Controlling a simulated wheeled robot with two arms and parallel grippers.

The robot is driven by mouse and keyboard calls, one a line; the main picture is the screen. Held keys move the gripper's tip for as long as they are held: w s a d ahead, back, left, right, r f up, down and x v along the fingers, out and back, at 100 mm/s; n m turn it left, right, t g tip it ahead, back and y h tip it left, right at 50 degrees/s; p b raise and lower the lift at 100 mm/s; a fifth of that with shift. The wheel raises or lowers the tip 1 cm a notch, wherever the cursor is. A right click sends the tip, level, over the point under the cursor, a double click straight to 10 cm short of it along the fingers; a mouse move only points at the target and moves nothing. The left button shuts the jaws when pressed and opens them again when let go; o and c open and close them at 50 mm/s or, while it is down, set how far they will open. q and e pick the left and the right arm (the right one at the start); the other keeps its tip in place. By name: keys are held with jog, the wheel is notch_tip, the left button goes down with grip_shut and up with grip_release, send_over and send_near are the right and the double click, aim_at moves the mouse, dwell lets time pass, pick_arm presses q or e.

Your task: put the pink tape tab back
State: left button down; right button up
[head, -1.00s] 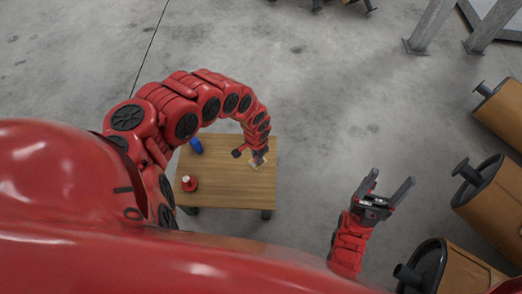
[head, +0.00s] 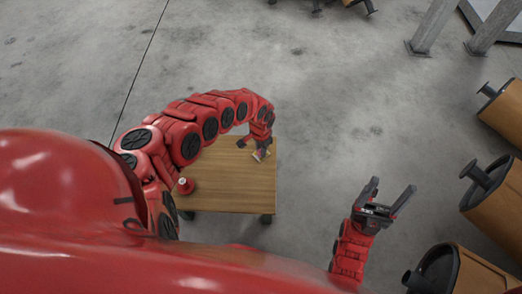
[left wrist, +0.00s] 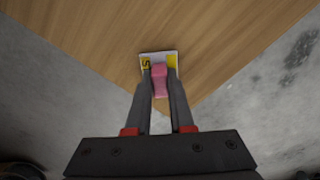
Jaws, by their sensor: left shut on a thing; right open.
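The pink tape tab (left wrist: 159,78) is between the fingers of my left gripper (left wrist: 160,84) in the left wrist view. The gripper is shut on it, over a small white card with yellow and black markings (left wrist: 145,64) near the table corner. Whether the tab touches the card I cannot tell. In the head view my left gripper (head: 261,149) is at the right side of the small wooden table (head: 240,190). My right gripper (head: 386,203) is open and empty, above the floor to the right of the table.
A red item with a light top (head: 185,185) stands on the table's left side, partly covered by my arm. Large brown mufflers (head: 496,205) lie along the right edge. Bare concrete floor (head: 330,100) surrounds the table, and grey posts (head: 432,27) stand at the top right.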

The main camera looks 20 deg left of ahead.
pick_arm(q)
jog(key=shift+f, duration=0.1)
jog(key=c, duration=0.8)
grip_release()
